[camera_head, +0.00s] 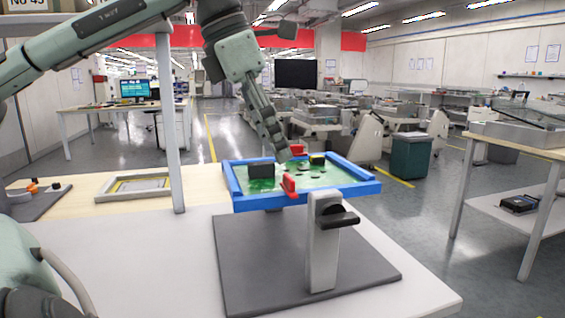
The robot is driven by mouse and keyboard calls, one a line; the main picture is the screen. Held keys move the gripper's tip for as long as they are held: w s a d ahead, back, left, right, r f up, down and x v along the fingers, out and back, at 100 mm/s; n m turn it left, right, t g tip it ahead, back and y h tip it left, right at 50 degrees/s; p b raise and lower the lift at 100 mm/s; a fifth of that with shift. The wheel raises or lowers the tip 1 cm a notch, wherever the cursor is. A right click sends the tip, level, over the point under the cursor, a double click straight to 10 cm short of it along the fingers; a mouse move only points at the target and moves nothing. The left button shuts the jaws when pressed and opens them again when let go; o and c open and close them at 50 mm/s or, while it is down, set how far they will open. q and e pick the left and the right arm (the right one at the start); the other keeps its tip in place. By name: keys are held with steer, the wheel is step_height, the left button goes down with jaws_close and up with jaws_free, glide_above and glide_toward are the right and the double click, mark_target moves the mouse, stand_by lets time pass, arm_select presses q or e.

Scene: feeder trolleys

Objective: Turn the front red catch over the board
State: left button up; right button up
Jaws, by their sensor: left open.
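A blue frame (341,191) on a stand holds a green board (318,178). The front red catch (289,185) is at the middle of the frame's near edge. Whether it points over the board or along the edge is hard to tell. A second red catch (298,149) is at the far edge. My left gripper (284,153) reaches down from above with its fingertips near the far edge of the board, behind the front catch and apart from it. It is open, with nothing visible between the fingers. My right gripper is not in view.
The stand has a grey post with a black handle (339,219) in front, on a dark base plate (240,270). A shelf upright (169,130) stands to the left. A grey tray frame (112,194) lies on the table at left. The white table front is clear.

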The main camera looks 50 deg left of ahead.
arm_select(q)
steer(key=v, duration=0.6)
steer(key=shift+s+r, duration=0.2)
steer(key=shift+r, duration=0.1)
